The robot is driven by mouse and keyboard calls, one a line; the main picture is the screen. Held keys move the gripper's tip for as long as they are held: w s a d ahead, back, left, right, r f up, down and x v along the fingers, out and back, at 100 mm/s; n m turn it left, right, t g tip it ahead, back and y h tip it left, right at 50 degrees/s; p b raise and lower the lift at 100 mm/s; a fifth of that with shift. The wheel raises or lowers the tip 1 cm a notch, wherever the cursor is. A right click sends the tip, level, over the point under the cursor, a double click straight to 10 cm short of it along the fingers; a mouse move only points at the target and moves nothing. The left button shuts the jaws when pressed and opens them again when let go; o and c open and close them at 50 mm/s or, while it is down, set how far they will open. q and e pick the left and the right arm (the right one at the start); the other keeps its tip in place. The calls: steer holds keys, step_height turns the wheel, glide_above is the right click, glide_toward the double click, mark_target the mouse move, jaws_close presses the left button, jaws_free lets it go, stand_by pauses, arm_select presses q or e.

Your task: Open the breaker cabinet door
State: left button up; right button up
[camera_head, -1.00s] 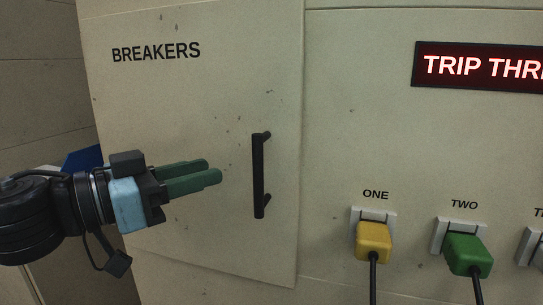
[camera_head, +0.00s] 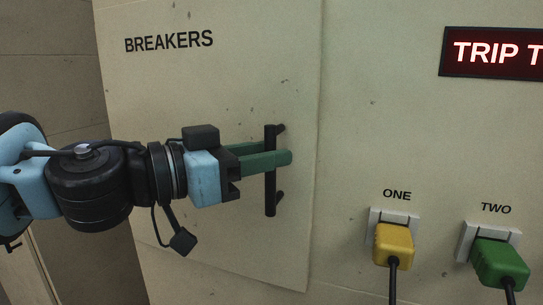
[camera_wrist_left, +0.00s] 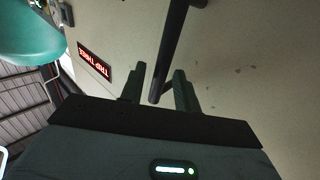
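The breaker cabinet door (camera_head: 190,90) is a cream panel marked BREAKERS, and it looks closed. Its black vertical bar handle (camera_head: 270,190) is near the door's right edge. My left gripper (camera_head: 283,155) reaches in from the left with its green fingers at the handle. In the left wrist view the handle (camera_wrist_left: 172,50) runs between the two spread fingers of the gripper (camera_wrist_left: 158,85), with gaps visible beside it. The fingers look open around the bar. My right gripper is not in view.
Right of the door, a yellow plug (camera_head: 394,244) sits under ONE and a green plug (camera_head: 499,263) under TWO, with cords hanging down.

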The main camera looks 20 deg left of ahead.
arm_select(q)
steer(key=shift+w+d, duration=0.4)
steer(key=shift+w, duration=0.1)
steer(key=shift+c, duration=0.4)
jaws_close()
